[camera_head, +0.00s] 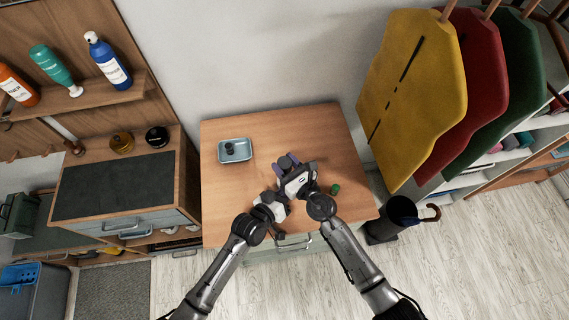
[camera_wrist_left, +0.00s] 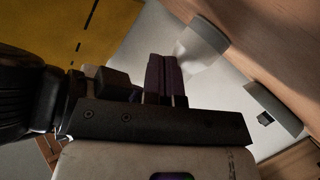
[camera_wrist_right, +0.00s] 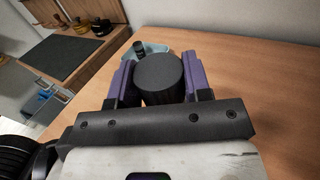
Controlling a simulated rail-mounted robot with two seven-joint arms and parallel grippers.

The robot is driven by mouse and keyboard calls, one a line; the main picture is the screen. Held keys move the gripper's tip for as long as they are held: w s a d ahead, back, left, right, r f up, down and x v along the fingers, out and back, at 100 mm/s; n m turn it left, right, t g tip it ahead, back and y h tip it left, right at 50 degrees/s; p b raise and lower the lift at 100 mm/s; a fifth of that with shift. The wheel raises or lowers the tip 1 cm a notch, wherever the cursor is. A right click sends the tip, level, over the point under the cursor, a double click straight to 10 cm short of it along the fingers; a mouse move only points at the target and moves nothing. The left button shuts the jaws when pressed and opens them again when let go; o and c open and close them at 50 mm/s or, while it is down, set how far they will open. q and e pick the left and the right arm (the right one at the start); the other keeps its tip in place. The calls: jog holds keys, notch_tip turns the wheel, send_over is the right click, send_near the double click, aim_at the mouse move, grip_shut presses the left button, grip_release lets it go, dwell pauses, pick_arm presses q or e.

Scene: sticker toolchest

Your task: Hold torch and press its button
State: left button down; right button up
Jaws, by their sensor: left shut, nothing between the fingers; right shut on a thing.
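The torch shows as a thick dark cylinder (camera_wrist_right: 160,78) in the right wrist view, between the two purple fingers of my right gripper (camera_wrist_right: 160,85). My right gripper is shut on it, above the wooden tabletop. In the head view the torch (camera_head: 287,162) is a small dark shape, partly covered by the gripper. Its button cannot be made out. My left gripper (camera_wrist_left: 162,78) is shut and empty, its purple fingers together. In the head view it is close beside the right gripper, on its lower left. Whether it touches the torch cannot be told.
A blue-grey tray (camera_head: 221,153) with a dark object in it stands at the table's back left. A small green object (camera_head: 335,188) lies right of my grippers. The table (camera_head: 300,121) is clear at the back. A dark bin (camera_head: 401,212) with an umbrella stands right of the table.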

pick_arm(q)
jog(key=shift+w+a+f, duration=0.3)
jog(key=shift+w+a, duration=0.2)
jog(key=shift+w, duration=0.1)
dwell(0.7)
jog(key=shift+s+d+r, duration=0.1)
jog(key=shift+s+d, duration=0.05)
jog(key=shift+s, duration=0.05)
jog(key=shift+d+r, duration=0.1)
jog(key=shift+r, duration=0.05)
dwell(0.3)
jog(key=shift+s, duration=0.15)
jog(key=shift+s+d+r, duration=0.15)
jog(key=shift+s, duration=0.3)
jog(key=shift+s+d, duration=0.15)
jog(key=shift+s, duration=1.1)
jog(key=shift+s+d, duration=0.1)
jog(key=shift+s, duration=1.1)
jog(key=shift+s, duration=0.1)
